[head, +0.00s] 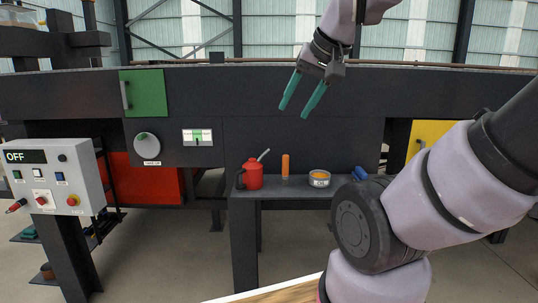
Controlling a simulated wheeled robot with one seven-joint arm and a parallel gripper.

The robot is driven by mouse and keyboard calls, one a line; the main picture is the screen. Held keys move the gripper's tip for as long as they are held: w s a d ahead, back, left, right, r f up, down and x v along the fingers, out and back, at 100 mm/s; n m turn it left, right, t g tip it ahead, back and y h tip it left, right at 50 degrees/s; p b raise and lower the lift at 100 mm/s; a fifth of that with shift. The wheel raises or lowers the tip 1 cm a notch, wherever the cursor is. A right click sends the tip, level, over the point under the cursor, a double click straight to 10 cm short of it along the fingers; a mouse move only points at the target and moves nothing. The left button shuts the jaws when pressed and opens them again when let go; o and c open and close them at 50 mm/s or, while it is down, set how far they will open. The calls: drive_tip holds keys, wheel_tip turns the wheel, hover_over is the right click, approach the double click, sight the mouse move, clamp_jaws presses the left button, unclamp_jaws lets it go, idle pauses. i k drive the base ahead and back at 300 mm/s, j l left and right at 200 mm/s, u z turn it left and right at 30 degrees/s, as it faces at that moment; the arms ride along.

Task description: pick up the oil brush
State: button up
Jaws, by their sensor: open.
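An upright orange handle (285,162), which looks like the oil brush, stands on a small dark shelf table (243,205). Its lower end is too small to make out clearly. It stands between a red oil can (253,178) on its left and a small round tin (319,179) with orange contents on its right. My gripper (295,111) hangs above and slightly right of the brush in the picture, its two green fingers spread, apart from everything and empty.
A dark machine wall (300,140) stands behind the table, with a green panel (145,92) and dial (147,146). A control box reading OFF (54,178) is at left. A blue object (360,173) lies at the table's right end, partly hidden by my arm.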

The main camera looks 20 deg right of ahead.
sight(285, 168)
drive_tip(key=z, duration=1.85)
drive_tip(key=u, duration=1.45)
drive_tip(key=i+l+u, duration=0.3)
drive_tip(key=l+u, duration=0.35)
drive_tip(key=i+l+u, duration=0.15)
drive_tip(key=u, duration=0.15)
drive_tip(key=l, duration=0.1)
